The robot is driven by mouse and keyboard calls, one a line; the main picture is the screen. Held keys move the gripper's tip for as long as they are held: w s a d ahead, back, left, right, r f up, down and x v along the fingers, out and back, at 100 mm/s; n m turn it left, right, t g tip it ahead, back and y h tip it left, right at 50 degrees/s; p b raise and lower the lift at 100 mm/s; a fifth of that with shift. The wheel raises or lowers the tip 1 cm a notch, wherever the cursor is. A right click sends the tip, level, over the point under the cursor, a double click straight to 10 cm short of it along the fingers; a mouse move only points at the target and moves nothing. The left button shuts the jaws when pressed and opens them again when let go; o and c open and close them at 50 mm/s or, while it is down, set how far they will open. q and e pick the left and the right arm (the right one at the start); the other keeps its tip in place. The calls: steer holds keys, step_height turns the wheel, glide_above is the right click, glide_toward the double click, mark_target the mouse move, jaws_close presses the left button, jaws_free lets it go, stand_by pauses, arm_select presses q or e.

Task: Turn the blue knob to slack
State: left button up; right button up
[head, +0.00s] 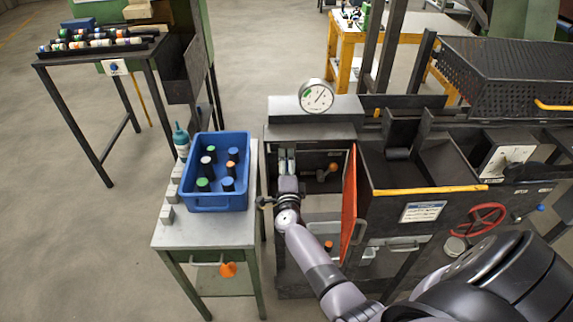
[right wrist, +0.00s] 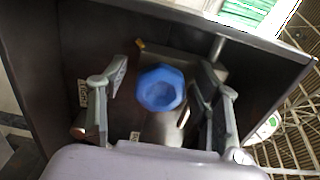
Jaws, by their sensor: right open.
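The blue knob (right wrist: 160,88) is faceted and sits in the middle of the right wrist view, inside a dark compartment. My right gripper (right wrist: 164,74) is open, with one finger on each side of the knob and a visible gap to it in the picture. A pale label (right wrist: 82,93) is on the compartment wall at the left; its text is too small to read surely. In the head view my right gripper (head: 287,166) reaches into the open compartment and the knob is hidden there. My left gripper is not in view.
A red-edged door (head: 349,200) stands open right of my right arm. A blue crate (head: 219,202) with several bottles stands on the side table at left. A dial gauge (head: 316,96) sits above.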

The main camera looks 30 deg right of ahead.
steer(key=v, duration=1.2)
stand_by(0.4)
